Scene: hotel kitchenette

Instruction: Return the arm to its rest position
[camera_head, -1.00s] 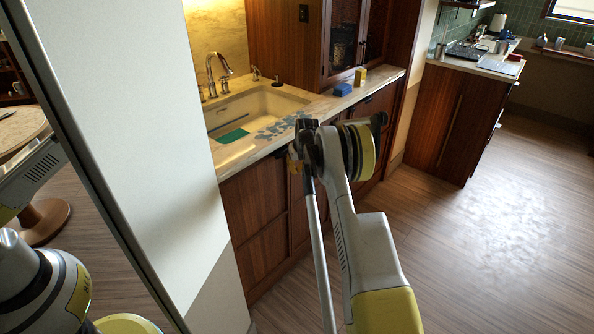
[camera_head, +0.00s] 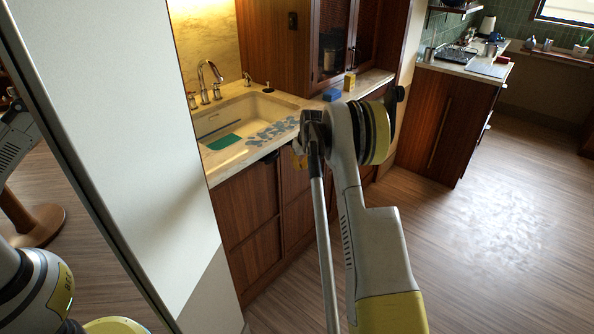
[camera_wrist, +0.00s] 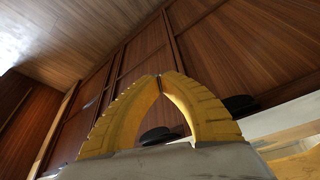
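My arm stands folded in front of the wooden cabinets below the sink counter, its yellow-banded joint upright in the head view. Nothing is seen between the fingers. Wooden cabinet fronts (camera_wrist: 120,85) lie beyond them.
The counter edge (camera_head: 240,166) and sink (camera_head: 215,124) are behind my arm. A blue block (camera_head: 331,95) and a yellow block (camera_head: 350,81) stand on the counter. A tall white panel (camera_head: 125,130) is close at left. The floor (camera_head: 500,245) at right is clear.

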